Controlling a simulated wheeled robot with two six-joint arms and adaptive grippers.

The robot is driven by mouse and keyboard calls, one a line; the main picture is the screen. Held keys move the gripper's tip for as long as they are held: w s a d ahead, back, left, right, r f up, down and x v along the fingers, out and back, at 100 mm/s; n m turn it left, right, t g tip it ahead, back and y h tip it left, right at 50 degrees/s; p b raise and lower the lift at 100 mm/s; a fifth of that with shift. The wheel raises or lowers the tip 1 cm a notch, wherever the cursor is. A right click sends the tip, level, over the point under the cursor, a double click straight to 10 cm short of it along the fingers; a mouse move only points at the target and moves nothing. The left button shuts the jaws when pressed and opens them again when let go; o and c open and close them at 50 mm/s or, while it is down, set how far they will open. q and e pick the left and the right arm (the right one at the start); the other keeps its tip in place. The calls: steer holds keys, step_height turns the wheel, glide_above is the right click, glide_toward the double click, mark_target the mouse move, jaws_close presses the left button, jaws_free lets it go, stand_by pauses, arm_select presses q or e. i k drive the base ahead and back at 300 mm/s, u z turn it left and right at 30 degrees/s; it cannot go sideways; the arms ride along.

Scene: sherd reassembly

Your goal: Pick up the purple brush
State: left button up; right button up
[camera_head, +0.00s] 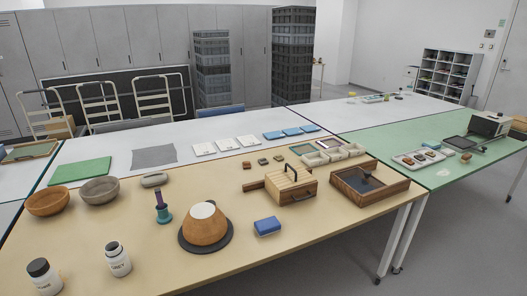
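A slim upright item with a purple upper part (160,198) stands on the tan table, left of the middle. It looks like the purple brush; its bristles cannot be made out. Its lower end meets a teal base or holder (164,217), and I cannot tell whether it sits in it or is part of it. Neither of my grippers is in view.
An orange-brown vessel (204,228) on a dark round plate stands just right of it, with a blue block (267,226) beyond. Two white jars (118,262) stand in front. The front right tabletop is clear.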

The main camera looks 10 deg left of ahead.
mark_target(157, 192)
steer(key=u, duration=1.25)
